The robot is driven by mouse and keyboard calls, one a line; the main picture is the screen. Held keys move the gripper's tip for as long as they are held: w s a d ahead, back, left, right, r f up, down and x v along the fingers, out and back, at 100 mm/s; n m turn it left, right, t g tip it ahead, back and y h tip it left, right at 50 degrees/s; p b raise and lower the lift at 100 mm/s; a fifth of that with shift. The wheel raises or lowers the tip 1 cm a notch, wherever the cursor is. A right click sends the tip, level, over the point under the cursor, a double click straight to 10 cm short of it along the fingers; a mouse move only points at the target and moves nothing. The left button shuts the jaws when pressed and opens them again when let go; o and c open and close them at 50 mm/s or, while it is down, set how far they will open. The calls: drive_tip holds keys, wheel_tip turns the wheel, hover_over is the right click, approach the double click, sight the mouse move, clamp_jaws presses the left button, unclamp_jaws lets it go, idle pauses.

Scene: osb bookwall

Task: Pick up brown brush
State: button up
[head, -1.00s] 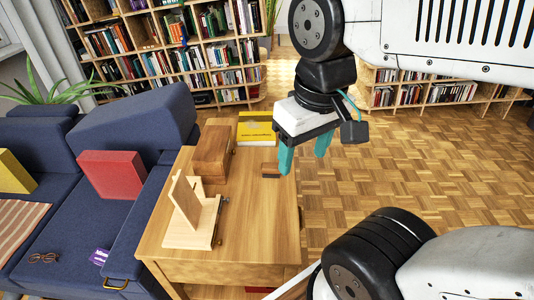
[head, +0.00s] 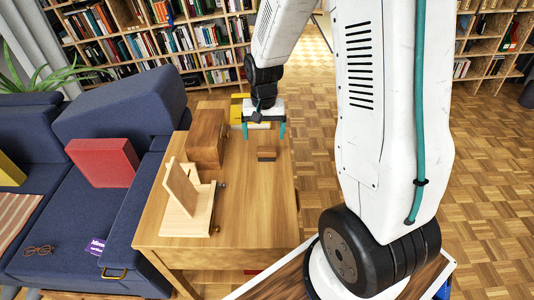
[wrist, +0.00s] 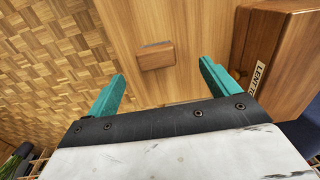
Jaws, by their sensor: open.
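The brown brush (head: 267,154) is a small brown block lying on the wooden table (head: 258,215), near its far right part. In the wrist view the brush (wrist: 156,56) lies ahead of my gripper, roughly between the lines of the two fingers. My gripper (head: 264,131) has teal fingers and hangs over the far end of the table, a little beyond the brush in the head view. In the wrist view my gripper (wrist: 163,86) is open and empty, its fingers apart from the brush.
A brown wooden box (head: 207,138) stands left of the brush; in the wrist view this labelled box (wrist: 268,50) is close to the right finger. A yellow box (head: 237,107) is behind my gripper. A light wooden stand (head: 187,205) is nearer.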

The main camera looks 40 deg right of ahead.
sight(267, 149)
drive_tip(key=f, duration=0.6)
drive_tip(key=d+f, duration=0.1)
drive_tip(key=f, duration=0.2)
drive_tip(key=shift+w+d+f, duration=0.1)
drive_tip(key=shift+w+f, duration=0.05)
drive_tip(key=shift+f, duration=0.05)
drive_tip(key=c, duration=1.1)
drive_tip(key=shift+r, duration=0.1)
